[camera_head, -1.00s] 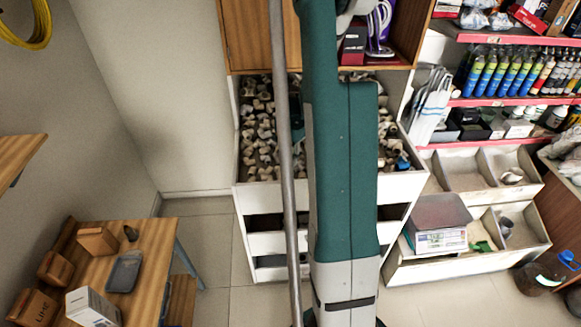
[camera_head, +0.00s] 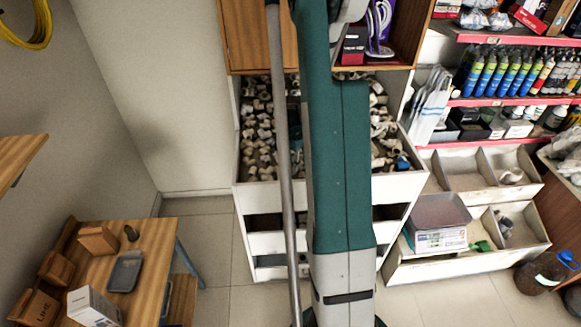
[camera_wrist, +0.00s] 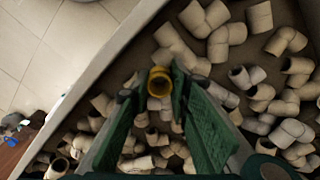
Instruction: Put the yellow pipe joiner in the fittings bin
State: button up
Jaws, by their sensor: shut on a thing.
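The yellow pipe joiner (camera_wrist: 159,84) shows in the wrist view between the fingertips of my gripper (camera_wrist: 159,92). My gripper is shut on it, with a green finger on each side. The joiner's round opening faces the camera. Below it in the wrist view is the fittings bin, whose pale rim (camera_wrist: 118,42) runs across the upper left. In the head view the bin (camera_head: 398,186) is the open top of a white cabinet. My green arm hides its middle, and the gripper and joiner are hidden there.
Many beige fittings (camera_head: 258,130) fill the bin. A wooden cupboard (camera_head: 255,38) stands above its back. A scale (camera_head: 440,222) and divided trays (camera_head: 480,170) are to the right. A wooden table (camera_head: 150,250) stands at lower left, with open floor between.

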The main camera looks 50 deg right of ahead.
jog(key=shift+f, duration=0.15)
jog(key=o, duration=0.7)
jog(key=shift+r, duration=0.25)
jog(key=shift+r+b, duration=0.55)
jog(key=shift+r, duration=5.4)
